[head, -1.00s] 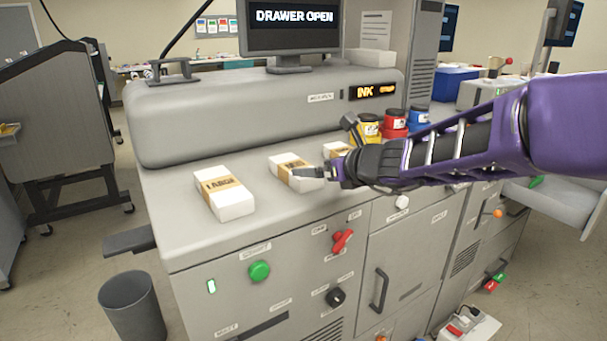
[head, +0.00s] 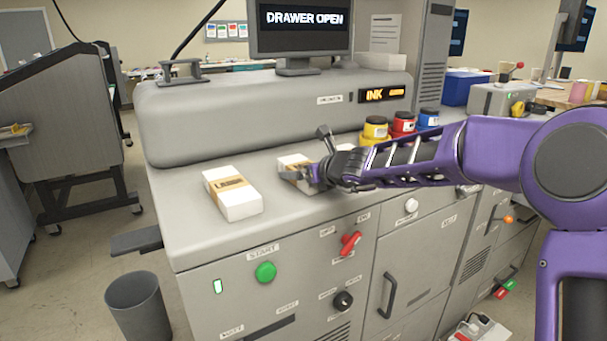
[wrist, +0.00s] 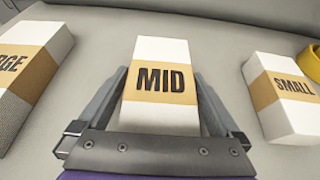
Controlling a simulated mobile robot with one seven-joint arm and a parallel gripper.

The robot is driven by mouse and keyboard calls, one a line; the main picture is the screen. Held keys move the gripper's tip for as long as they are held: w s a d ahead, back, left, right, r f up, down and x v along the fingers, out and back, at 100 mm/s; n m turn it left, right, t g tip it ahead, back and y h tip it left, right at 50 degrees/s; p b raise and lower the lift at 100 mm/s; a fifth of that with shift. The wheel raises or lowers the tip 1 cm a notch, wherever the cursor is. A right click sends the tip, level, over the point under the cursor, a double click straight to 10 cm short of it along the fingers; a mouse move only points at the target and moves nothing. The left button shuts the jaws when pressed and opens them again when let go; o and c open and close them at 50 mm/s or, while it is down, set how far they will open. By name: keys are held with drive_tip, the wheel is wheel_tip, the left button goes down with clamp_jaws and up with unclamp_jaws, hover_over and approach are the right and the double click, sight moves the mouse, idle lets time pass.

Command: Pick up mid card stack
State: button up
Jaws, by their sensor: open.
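The mid card stack (wrist: 160,55) is a white block with a tan band reading MID. It lies on the grey machine top, and part of it also shows in the head view (head: 291,161). My gripper (wrist: 158,85) is open, with one finger on each side of the stack. The fingers reach along its near half, and I cannot tell whether either touches it. In the head view my gripper (head: 305,160) comes in from the right and hides part of the stack.
The large card stack (head: 232,193) lies to the left and the small card stack (wrist: 288,98) to the right. Yellow, red and blue ink pots (head: 403,124) stand at the back right. The raised grey housing (head: 240,120) runs behind, below a monitor (head: 298,22) reading DRAWER OPEN.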

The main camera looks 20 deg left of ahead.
sight(302, 165)
drive_tip(key=shift+r, duration=0.1)
drive_tip(key=c, duration=1.4)
drive_tip(key=shift+c, duration=0.2)
drive_tip(key=shift+r, duration=0.1)
wheel_tip(302, 165, up, 8)
drive_tip(key=p, duration=0.6)
drive_tip(key=shift+b, duration=0.35)
drive_tip(key=shift+r, duration=0.85)
